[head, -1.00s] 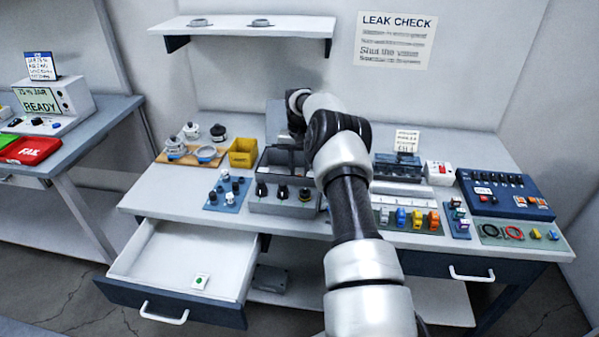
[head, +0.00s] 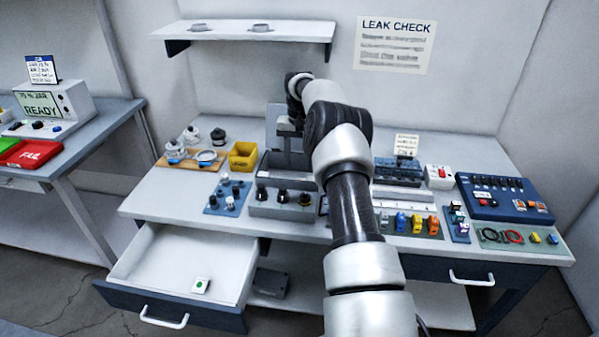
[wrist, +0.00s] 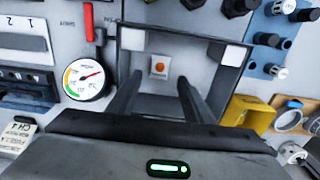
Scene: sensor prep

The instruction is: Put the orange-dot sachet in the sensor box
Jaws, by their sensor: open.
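The orange-dot sachet (wrist: 159,67) is a small pale square with an orange dot. In the wrist view it lies flat inside an open grey box with a dark rim (wrist: 190,38), which appears to be the sensor box. The box also shows in the head view (head: 264,168), behind a row of black knobs, but its inside is too small there to make out the sachet. My gripper (wrist: 160,82) is open and empty above the box, with the sachet seen between its fingers. It also shows in the head view (head: 288,128).
A yellow bin (head: 243,155) stands left of the box. A round gauge (wrist: 87,79) and red lever (wrist: 88,22) are on the other side. A green-dot sachet (head: 200,286) lies in the open drawer (head: 150,265). Colored parts and a blue case (head: 505,195) fill the right.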

